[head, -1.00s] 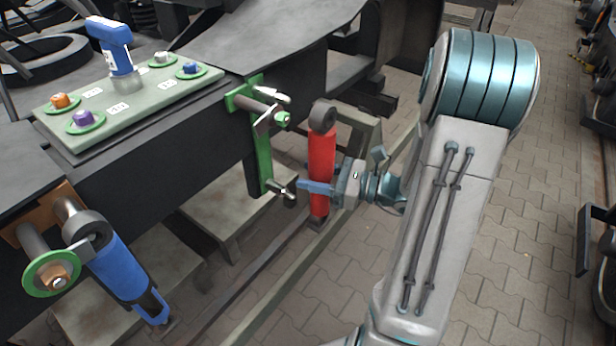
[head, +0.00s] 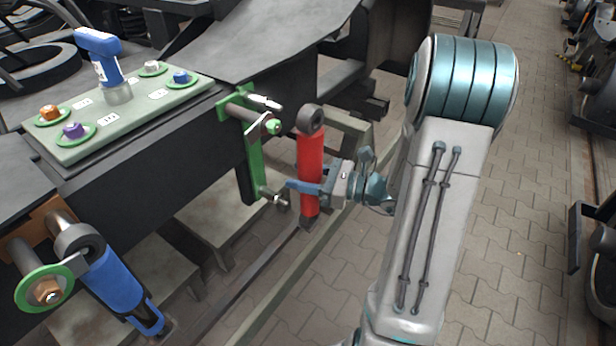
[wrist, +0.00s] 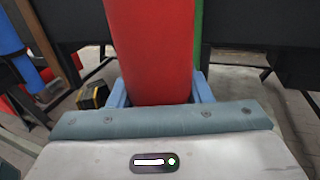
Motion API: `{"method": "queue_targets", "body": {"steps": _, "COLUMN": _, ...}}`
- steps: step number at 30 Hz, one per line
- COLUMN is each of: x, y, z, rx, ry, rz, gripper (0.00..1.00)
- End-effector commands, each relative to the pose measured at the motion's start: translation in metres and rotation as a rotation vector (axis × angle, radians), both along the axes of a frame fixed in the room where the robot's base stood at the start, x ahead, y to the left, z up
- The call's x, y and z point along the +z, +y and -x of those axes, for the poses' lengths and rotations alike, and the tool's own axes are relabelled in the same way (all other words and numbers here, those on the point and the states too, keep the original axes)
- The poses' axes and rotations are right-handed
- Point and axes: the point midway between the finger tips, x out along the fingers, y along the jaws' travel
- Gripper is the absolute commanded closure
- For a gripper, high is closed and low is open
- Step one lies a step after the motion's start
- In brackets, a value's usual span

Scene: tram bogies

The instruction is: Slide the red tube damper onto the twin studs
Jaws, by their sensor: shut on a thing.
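The red tube damper (head: 310,165) stands upright with a dark ring eye at its top and a dark end below. My gripper (head: 305,187) is shut around its lower half; in the wrist view the red tube (wrist: 152,50) sits between the blue fingers. The green bracket (head: 250,160) is just left of the damper. It carries the twin studs: an upper stud (head: 262,102) and a lower stud (head: 276,199). The damper is to the right of the studs, with a gap at the upper stud. Whether its lower end touches the lower stud cannot be told.
A blue damper (head: 118,280) hangs on an orange-brown bracket at lower left. A green-grey plate (head: 120,115) with coloured bolts and a blue power tool (head: 105,65) lies on the dark frame.

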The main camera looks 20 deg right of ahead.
Motion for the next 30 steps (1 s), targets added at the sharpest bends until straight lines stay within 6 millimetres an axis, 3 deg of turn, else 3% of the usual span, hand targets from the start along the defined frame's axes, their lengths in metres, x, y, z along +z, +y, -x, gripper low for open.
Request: {"method": "queue_targets", "body": {"steps": 30, "x": 0.002, "y": 0.026, "z": -0.035, "rx": 0.001, "ry": -0.003, "rz": -0.001, "gripper": 1.0}}
